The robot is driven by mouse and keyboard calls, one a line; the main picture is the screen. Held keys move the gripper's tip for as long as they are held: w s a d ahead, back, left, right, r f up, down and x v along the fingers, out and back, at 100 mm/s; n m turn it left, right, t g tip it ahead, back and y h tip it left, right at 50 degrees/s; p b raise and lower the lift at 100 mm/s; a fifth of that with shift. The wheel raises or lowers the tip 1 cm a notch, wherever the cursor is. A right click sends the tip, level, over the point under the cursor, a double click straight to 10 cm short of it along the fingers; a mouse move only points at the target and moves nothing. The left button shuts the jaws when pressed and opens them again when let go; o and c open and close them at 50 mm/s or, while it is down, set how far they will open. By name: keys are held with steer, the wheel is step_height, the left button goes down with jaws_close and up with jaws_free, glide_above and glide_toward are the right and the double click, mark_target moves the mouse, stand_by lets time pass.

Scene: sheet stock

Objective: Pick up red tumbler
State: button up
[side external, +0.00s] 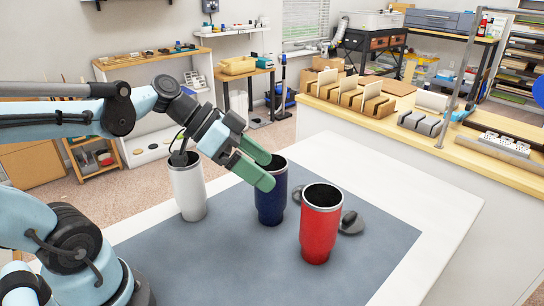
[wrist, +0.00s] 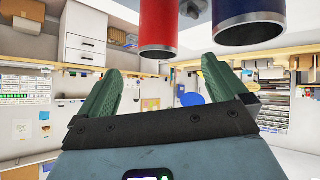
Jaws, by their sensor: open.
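The red tumbler (side external: 317,232) stands upright on the grey mat (side external: 240,264), with a silver rim and an open dark top. In the wrist view, which looks inverted, the red tumbler (wrist: 158,25) shows at the top centre, ahead of and between the fingers. My gripper (side external: 267,171) has green fingers, open and empty, at the height of the dark blue tumbler's rim in the side view. The gap between my fingers (wrist: 161,70) is also empty in the wrist view. The red tumbler is apart from the fingers.
The dark blue tumbler (side external: 271,203) stands left of the red one, close to my fingers; it also shows in the wrist view (wrist: 248,12). A white tumbler (side external: 188,193) stands further left, below my wrist. A dark grey object (side external: 351,223) lies behind the red tumbler. The front mat is clear.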

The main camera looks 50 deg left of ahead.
mark_target(323, 200)
steer(key=shift+w+d+f+m+t+h, duration=0.25)
steer(key=shift+w+d+f+m+h, duration=0.25)
steer(key=shift+w+d+f, duration=0.85)
steer(key=shift+w+d+f+m+t+h, duration=0.3)
steer(key=shift+w+d+f+m+h, duration=0.25)
steer(key=shift+w+d+f, duration=0.9)
steer(key=shift+w+d+f+m+t+h, duration=0.3)
steer(key=shift+w+d+f+m, duration=0.5)
steer(key=shift+w+d, duration=0.65)
steer(key=shift+s+d+f, duration=0.15)
steer(key=shift+s, duration=0.05)
steer(key=c, duration=1.5)
